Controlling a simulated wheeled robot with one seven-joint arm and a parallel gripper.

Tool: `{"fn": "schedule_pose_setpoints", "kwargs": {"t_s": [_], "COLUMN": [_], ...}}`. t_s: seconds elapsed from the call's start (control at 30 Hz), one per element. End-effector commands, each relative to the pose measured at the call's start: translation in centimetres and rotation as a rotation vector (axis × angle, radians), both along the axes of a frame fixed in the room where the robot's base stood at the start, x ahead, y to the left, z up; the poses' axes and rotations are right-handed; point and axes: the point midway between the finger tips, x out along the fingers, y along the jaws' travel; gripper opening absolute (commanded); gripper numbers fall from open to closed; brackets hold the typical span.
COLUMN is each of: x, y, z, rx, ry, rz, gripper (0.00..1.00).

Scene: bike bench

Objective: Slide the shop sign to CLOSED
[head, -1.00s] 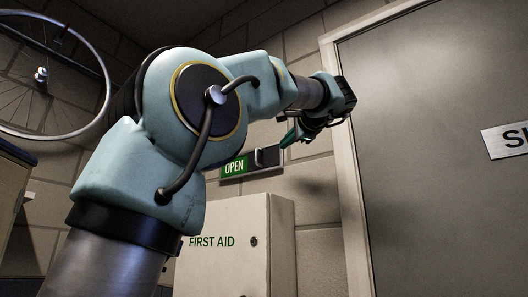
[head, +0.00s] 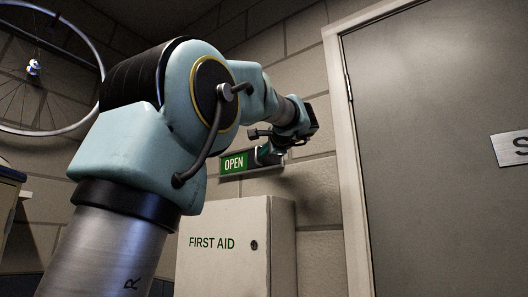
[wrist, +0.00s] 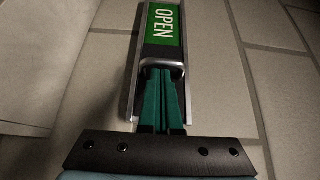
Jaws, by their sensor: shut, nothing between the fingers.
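The shop sign (head: 235,162) is on the block wall above the first aid cabinet, its green panel reading OPEN. It also shows in the wrist view (wrist: 165,25), with a dark part and a metal loop handle (wrist: 150,64) at the lower end of the green panel. My gripper (head: 268,157) is at the right end of the sign and hides the sliding part in the head view. In the wrist view its green fingers (wrist: 161,72) are shut together and empty, with the tips at the handle. I cannot tell whether they touch it.
A first aid cabinet (head: 230,260) stands out from the wall just below the sign. A grey door (head: 430,150) with its pale frame (head: 340,130) is to the right. A bicycle wheel (head: 85,115) hangs at the far left.

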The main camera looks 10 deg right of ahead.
Motion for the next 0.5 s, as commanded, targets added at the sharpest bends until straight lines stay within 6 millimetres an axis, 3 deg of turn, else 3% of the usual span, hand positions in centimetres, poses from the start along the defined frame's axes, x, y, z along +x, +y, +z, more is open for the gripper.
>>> {"fn": "schedule_pose_setpoints", "kwargs": {"t_s": [0.23,0.5], "x": [1.0,5.4], "y": [1.0,5.2], "z": [0.0,0.2], "rx": [0.001,0.001], "ry": [0.001,0.001], "rz": [0.005,0.008], "gripper": [0.0,0.0]}}
